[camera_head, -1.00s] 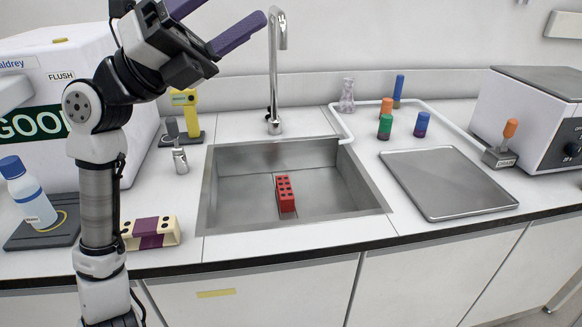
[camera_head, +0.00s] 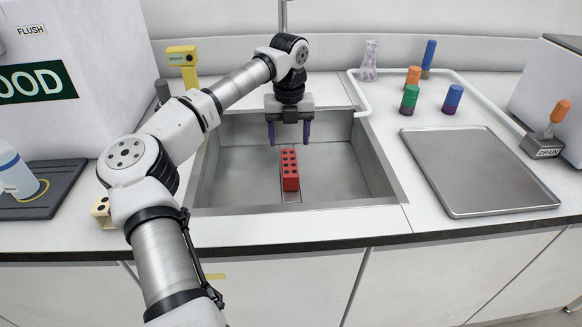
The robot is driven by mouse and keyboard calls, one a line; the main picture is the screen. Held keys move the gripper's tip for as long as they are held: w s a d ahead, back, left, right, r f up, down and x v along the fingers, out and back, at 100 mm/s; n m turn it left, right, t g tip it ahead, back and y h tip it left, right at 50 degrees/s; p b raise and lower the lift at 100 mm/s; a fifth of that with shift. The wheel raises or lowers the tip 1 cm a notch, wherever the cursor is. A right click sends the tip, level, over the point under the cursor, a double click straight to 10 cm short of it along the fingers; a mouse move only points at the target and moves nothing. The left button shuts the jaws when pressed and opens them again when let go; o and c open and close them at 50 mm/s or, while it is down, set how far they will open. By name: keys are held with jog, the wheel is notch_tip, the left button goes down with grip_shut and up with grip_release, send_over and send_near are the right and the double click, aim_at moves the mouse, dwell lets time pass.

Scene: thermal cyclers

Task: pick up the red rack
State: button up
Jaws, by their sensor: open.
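The red rack (camera_head: 290,170) is a narrow block with rows of dark holes on top. It stands in the metal sink (camera_head: 235,180), near the middle of its floor. My gripper (camera_head: 289,140) points down over the sink, above and slightly behind the rack in the picture. Its two purple fingers are spread apart with nothing between them. The fingertips look apart from the rack, though the exact height gap is hard to judge.
A metal tray (camera_head: 478,172) lies on the counter right of the sink. Several coloured vials, including a green one (camera_head: 409,98), stand behind it. A drain lever (camera_head: 556,125) is at far right. A yellow device (camera_head: 184,62) stands left of the sink. The sink walls surround the rack.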

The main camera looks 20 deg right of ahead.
aim_at(290, 166)
notch_tip(290, 166, down, 11)
jog(key=shift+r+p, duration=0.15)
jog(key=shift+p, duration=1)
jog(key=shift+c, duration=0.4)
jog(key=shift+r, duration=0.1)
jog(key=c, duration=1.1)
